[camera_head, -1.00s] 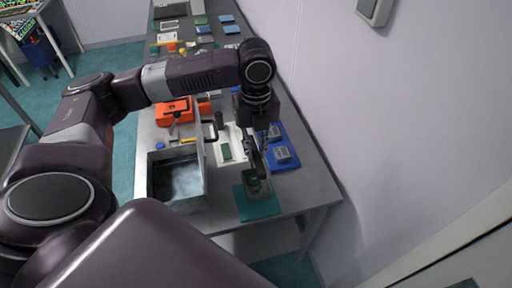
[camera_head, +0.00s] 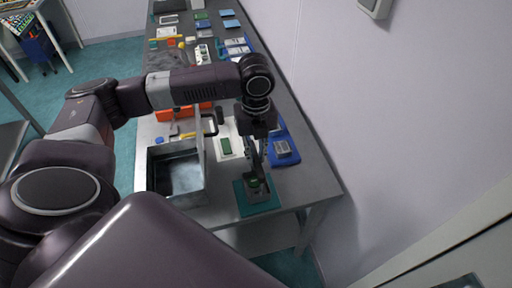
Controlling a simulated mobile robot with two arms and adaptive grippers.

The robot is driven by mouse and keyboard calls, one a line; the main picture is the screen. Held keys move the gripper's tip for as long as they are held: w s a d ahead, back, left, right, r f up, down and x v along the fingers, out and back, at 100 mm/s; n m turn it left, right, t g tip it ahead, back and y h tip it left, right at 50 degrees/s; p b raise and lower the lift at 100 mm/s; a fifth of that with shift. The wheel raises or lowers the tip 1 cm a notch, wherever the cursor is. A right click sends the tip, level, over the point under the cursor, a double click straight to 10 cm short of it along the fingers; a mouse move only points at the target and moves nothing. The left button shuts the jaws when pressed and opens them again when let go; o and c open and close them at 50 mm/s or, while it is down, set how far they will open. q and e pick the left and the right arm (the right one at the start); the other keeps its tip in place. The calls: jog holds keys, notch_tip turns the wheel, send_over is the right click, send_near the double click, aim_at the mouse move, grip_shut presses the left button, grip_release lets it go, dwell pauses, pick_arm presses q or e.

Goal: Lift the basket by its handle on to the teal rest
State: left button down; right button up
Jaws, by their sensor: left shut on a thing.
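The small dark basket (camera_head: 256,191) with something green inside is over the square teal rest (camera_head: 262,209) near the front edge of the bench. It looks upright, with its base within the teal area; I cannot tell whether it touches the rest. My left gripper (camera_head: 256,168) points down from above and is shut on the basket's handle, which the fingers mostly hide. My right gripper is not in view.
An open metal tank (camera_head: 152,183) with a raised lid stands left of the rest. A blue tray (camera_head: 290,161) with a grey block lies behind it on the right. A white sheet with a green piece (camera_head: 226,146) lies between. The wall is close on the right.

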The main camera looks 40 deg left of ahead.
pick_arm(q)
jog(key=shift+f, duration=1.05)
dwell(0.8)
jog(key=c, duration=1.8)
grip_release()
notch_tip(320, 180, up, 12)
